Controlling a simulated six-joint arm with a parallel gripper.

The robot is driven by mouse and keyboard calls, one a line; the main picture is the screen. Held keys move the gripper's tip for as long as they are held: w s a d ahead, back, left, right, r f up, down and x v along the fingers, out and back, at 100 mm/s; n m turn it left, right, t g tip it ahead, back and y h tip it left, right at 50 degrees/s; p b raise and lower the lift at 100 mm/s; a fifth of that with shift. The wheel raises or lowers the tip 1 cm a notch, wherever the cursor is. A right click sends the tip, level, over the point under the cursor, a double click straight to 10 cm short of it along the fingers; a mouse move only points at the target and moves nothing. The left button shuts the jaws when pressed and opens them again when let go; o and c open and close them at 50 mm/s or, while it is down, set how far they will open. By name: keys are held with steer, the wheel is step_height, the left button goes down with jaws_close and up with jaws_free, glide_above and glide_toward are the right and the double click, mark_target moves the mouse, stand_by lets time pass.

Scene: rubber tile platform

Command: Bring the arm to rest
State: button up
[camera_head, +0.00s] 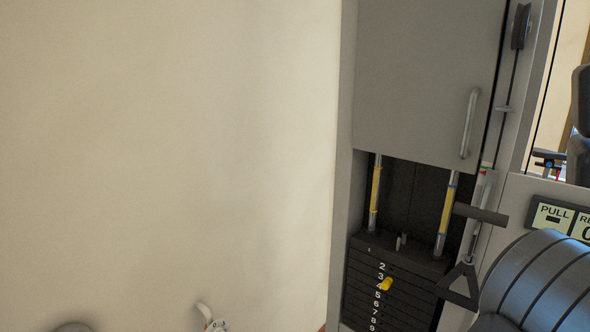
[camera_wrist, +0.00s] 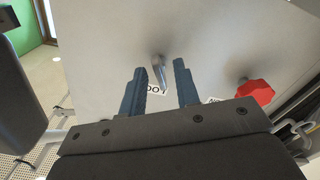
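My gripper (camera_wrist: 160,68) shows in the wrist view with its two dark blue fingers apart and nothing held between them. A metal handle or lever (camera_wrist: 160,72) shows in the gap between the fingers, on or in front of a pale grey panel (camera_wrist: 95,50). I cannot tell how far it is from the fingertips. The gripper cannot be made out in the head view.
A weight machine with a numbered stack (camera_head: 390,290) and yellow pin (camera_head: 385,284) stands at right in the head view. A cable handle (camera_head: 460,282) hangs beside it. A plain wall (camera_head: 170,150) fills the left. A red knob (camera_wrist: 255,91) is right of the fingers.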

steer(key=v, duration=1.7)
steer(key=x, duration=1.8)
steer(key=s+a+m, duration=0.7)
steer(key=m, duration=0.1)
steer(key=shift+s+a, duration=0.25)
steer(key=s+a+n, duration=0.4)
steer(key=n, duration=0.4)
steer(key=x, duration=1.6)
steer(key=shift+w+d+f, duration=0.1)
steer(key=shift+w+d, duration=0.2)
